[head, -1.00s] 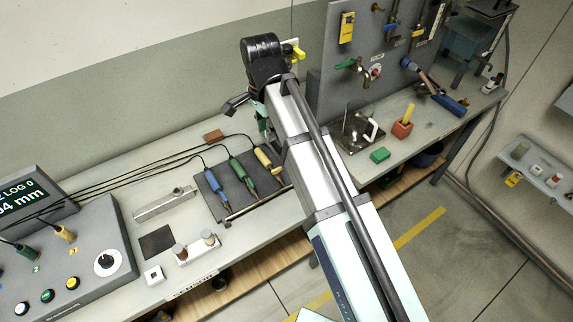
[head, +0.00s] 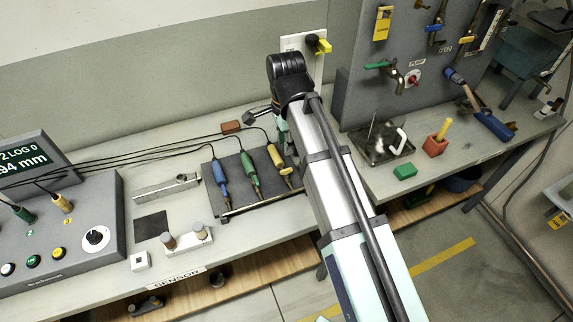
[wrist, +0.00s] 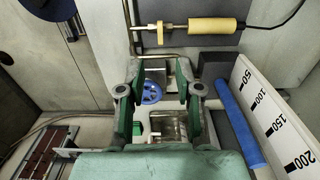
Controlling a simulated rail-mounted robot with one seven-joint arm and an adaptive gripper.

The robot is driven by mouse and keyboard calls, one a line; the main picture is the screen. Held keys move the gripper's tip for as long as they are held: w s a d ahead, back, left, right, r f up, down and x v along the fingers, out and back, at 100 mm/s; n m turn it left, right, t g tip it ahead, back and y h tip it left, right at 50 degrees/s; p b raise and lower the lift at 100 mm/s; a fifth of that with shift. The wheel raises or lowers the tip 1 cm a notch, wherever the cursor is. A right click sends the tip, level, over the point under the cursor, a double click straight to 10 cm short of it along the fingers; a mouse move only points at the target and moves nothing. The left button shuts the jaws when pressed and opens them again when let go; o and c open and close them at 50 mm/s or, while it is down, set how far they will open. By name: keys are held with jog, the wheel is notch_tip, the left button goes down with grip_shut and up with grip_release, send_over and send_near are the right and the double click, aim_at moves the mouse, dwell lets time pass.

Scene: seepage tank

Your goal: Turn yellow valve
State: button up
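A yellow lever handle (head: 323,46) sits on a white wall plate (head: 315,68) just right of my arm's black joint in the head view. Other small yellow handles (head: 466,40) are on the pipes of the grey board. I cannot tell for sure which is the task's valve. My gripper (wrist: 159,70) shows in the wrist view with its green-padded fingers apart and nothing held between them. A blue handwheel (wrist: 151,91) appears beyond the gap. In the head view my gripper is mostly hidden by the arm.
The grey board (head: 350,95) rises at the back right. In the wrist view, a white scale (wrist: 270,115) stands at the right.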

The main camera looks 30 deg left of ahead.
aim_at(286, 170)
notch_tip(286, 170, down, 11)
jog(key=shift+p, duration=1.1)
jog(key=shift+c, duration=0.3)
grip_shut()
